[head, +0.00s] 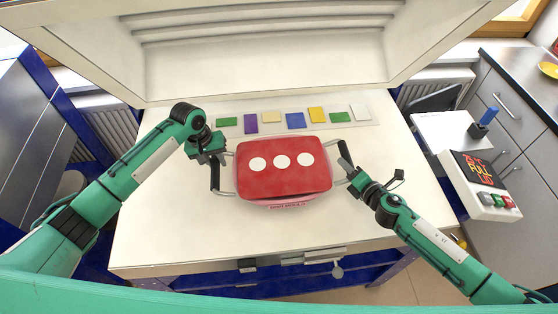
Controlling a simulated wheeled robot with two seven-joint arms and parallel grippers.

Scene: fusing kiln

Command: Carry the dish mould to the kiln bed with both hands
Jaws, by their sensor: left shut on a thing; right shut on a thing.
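The dish mould (284,182) is a red rounded rectangle with three white dots on top and a metal loop handle on each side. It is over the middle of the cream kiln bed (160,235); I cannot tell whether it touches the bed. My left gripper (217,180) is shut on the mould's left handle. My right gripper (347,165) is shut on its right handle. The mould looks about level. The fingers hide parts of both handles.
A pale strip with several coloured glass tiles (295,120) lies behind the mould. The raised kiln lid (260,65) stands open at the back. A controller with a red display (478,168) is at the right. The bed is clear in front and to both sides.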

